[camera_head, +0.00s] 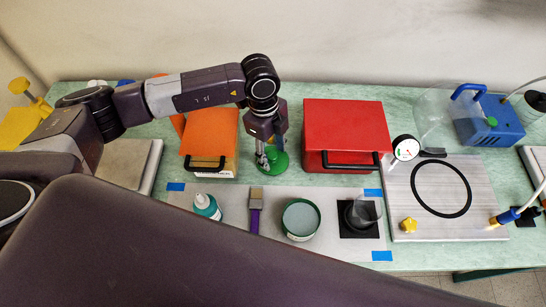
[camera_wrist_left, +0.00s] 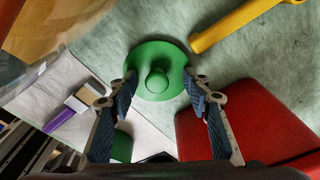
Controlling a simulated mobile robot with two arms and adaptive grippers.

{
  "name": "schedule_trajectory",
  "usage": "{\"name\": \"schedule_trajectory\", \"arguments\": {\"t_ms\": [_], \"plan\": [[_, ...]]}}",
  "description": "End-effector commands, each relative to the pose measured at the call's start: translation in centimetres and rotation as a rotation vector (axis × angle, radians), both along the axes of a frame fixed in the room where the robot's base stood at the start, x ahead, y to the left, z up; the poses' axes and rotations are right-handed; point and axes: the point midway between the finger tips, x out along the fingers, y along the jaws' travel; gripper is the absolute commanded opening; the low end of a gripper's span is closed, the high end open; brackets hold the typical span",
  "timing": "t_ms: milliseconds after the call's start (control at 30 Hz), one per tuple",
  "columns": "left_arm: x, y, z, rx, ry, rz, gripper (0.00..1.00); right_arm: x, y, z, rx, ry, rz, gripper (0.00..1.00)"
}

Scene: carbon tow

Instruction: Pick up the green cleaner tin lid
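The green cleaner tin lid (camera_head: 281,165) lies on the green table between the orange box and the red box. In the left wrist view the lid (camera_wrist_left: 174,61) is a round disc with a raised knob in its middle. My left gripper (camera_head: 269,152) points down over it. In the wrist view the left gripper (camera_wrist_left: 160,82) is open, its fingers spread on either side of the knob, with a gap to it. Whether the fingertips touch the disc I cannot tell. The open green tin (camera_head: 301,220) stands on the grey mat. My right gripper is out of view.
The orange box (camera_head: 210,135) stands left of the lid and the red box (camera_head: 345,130) right of it. A metal plate (camera_head: 400,195) lies right.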

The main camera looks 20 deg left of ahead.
Motion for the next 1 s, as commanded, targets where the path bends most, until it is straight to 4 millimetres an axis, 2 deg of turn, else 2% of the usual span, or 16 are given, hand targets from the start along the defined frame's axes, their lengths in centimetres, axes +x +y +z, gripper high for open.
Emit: {"name": "schedule_trajectory", "arguments": {"t_ms": [300,967,1000], "plan": [[-0.27,0.15,-0.50,0.004,0.007,0.001,0.32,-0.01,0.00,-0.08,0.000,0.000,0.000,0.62],[-0.39,0.22,-0.58,0.007,0.011,0.001,0.28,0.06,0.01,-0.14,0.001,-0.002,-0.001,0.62],[-0.37,0.21,-0.46,0.007,0.011,0.001,0.26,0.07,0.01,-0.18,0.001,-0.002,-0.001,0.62]]}}
